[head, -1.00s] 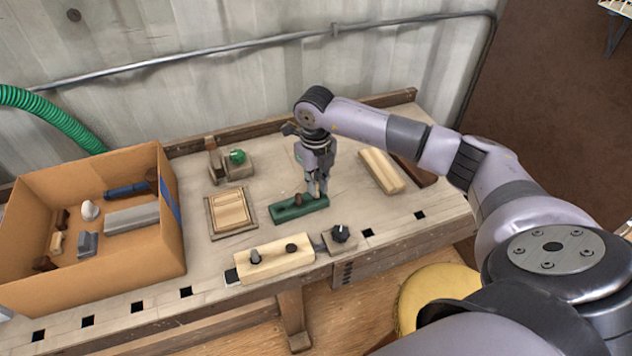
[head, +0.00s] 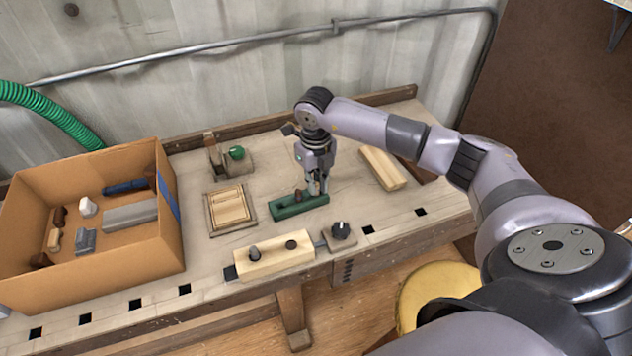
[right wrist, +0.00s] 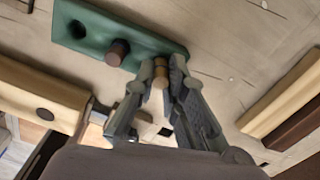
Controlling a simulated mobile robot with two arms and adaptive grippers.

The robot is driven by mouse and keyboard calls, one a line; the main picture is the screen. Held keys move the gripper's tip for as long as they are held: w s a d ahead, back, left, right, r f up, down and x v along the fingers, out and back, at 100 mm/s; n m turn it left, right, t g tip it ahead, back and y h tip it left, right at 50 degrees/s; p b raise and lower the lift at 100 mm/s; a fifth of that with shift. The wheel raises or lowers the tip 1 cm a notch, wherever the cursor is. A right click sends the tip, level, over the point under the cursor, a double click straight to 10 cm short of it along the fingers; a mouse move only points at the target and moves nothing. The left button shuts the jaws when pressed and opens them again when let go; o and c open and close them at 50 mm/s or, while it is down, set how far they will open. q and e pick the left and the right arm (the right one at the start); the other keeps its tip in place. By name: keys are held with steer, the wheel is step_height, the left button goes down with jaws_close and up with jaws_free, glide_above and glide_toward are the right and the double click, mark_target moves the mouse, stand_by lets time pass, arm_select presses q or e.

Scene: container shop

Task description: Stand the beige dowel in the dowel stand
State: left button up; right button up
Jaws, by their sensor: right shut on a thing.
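The green dowel stand (head: 288,212) lies on the workbench and also shows in the right wrist view (right wrist: 95,18). A dark brown dowel (right wrist: 117,50) stands in its middle hole, and an open hole (right wrist: 77,30) is at its left end. My right gripper (head: 315,190) points down at the stand's right end. In the right wrist view its fingers (right wrist: 161,82) are shut on the beige dowel (right wrist: 160,70), which is in line with the stand's right end. I cannot tell how deep the dowel's lower end sits. My left gripper is out of view.
A pale wooden block with dark knobs (head: 273,262) is in front of the stand. A wooden tray (head: 231,207) is to its left, and a cardboard box (head: 100,265) with tools is farther left. A pale wood piece (head: 382,168) lies to the right.

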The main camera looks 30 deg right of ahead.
steer(key=o, duration=0.8)
steer(key=shift+r, duration=0.2)
steer(key=shift+r+p, duration=2.35)
steer(key=shift+r, duration=1.05)
